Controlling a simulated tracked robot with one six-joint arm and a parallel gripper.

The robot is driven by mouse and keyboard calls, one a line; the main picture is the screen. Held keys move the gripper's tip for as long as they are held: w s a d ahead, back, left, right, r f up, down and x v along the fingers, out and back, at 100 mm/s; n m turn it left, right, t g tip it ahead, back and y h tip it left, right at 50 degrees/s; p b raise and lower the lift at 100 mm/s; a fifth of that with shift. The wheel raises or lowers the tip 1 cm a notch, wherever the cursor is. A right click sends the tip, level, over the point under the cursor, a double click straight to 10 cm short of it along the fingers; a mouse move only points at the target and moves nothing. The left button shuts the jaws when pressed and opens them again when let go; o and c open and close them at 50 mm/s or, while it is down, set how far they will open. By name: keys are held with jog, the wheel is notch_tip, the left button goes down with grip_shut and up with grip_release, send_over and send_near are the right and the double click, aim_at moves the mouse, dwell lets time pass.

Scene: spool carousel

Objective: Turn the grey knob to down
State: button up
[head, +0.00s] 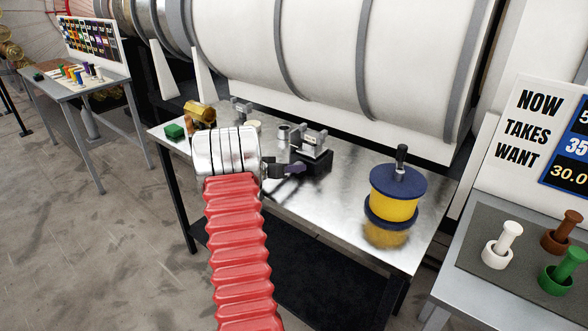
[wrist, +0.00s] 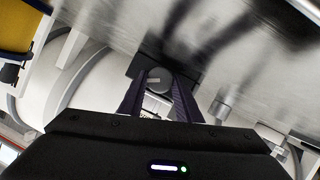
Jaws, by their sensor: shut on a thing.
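The grey knob (wrist: 159,77) is round, with a pale mark on its face, on a dark block (head: 318,162) with metal parts on top. In the wrist view the knob sits between the two dark fingers of my gripper (wrist: 160,90), which is shut on it. In the head view my gripper (head: 296,169) reaches the left front of the block, and the knob is hidden there. I cannot tell which way the mark points relative to the bench.
The block stands on a steel bench (head: 345,205). A yellow spool with blue flanges (head: 395,205) stands to the right. A green block (head: 174,131) and a gold cylinder (head: 200,113) lie at the left. A large white drum (head: 350,60) is behind the bench.

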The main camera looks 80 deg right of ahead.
jog(key=o, duration=1.1)
jog(key=shift+a, duration=0.1)
jog(key=v, duration=1.3)
jog(key=shift+w+a+r, duration=0.2)
jog(key=shift+a, duration=0.05)
